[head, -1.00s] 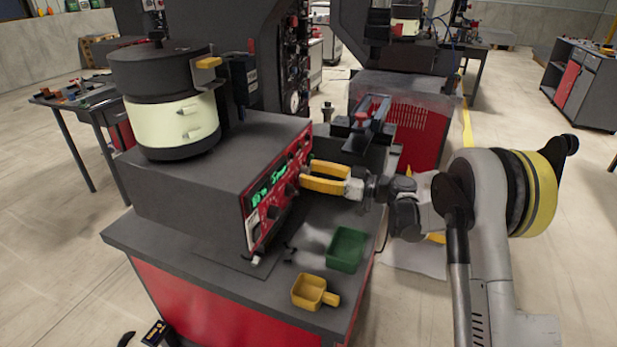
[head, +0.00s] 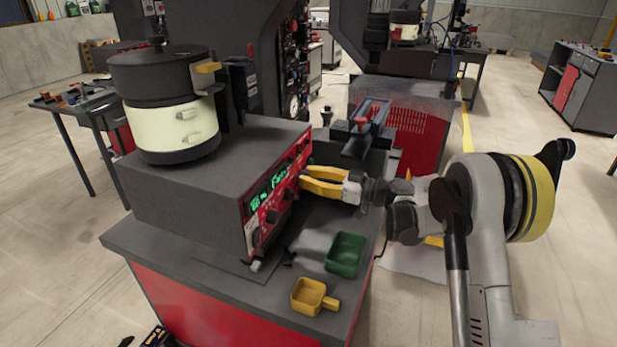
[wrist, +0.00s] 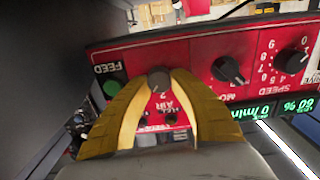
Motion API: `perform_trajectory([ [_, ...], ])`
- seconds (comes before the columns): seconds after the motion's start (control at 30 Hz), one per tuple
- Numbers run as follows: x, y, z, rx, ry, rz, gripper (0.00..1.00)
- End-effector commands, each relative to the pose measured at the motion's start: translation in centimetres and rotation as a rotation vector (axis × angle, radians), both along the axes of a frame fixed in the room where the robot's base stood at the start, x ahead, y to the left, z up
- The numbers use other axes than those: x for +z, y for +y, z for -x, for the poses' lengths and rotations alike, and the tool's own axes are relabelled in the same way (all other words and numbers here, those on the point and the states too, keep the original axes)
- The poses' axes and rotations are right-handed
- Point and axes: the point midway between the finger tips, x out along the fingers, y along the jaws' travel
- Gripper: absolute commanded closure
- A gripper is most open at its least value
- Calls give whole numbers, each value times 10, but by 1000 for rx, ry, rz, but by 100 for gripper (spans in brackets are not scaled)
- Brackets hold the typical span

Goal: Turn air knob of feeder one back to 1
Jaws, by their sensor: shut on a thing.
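Feeder one's control panel (head: 268,207) is red, on the front of a dark box with a bowl (head: 177,129) on top. In the wrist view the panel appears upside down. The small dark air knob (wrist: 158,80) sits between my yellow fingertips, with the AIR label and a 2 visible beside it. Its pointer is too small and shaded to read. My gripper (wrist: 157,84) is shut on the air knob. In the head view my gripper (head: 304,180) reaches the panel's far right end, and the knob is hidden there.
The wrist view shows a green button (wrist: 112,87) on one side of the fingers, and the mode knob (wrist: 228,70) and speed knob (wrist: 291,64) on the other. A green tray (head: 346,254) and a yellow scoop (head: 309,296) lie on the bench below my arm.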

Motion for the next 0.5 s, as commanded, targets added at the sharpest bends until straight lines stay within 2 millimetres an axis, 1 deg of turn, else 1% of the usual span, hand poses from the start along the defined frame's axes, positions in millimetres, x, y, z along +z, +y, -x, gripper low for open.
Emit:
perform_trajectory([
  [0.27,0,1,0,0,-148,53,100],
  [0.5,0,1,1,0,-355,128,100],
])
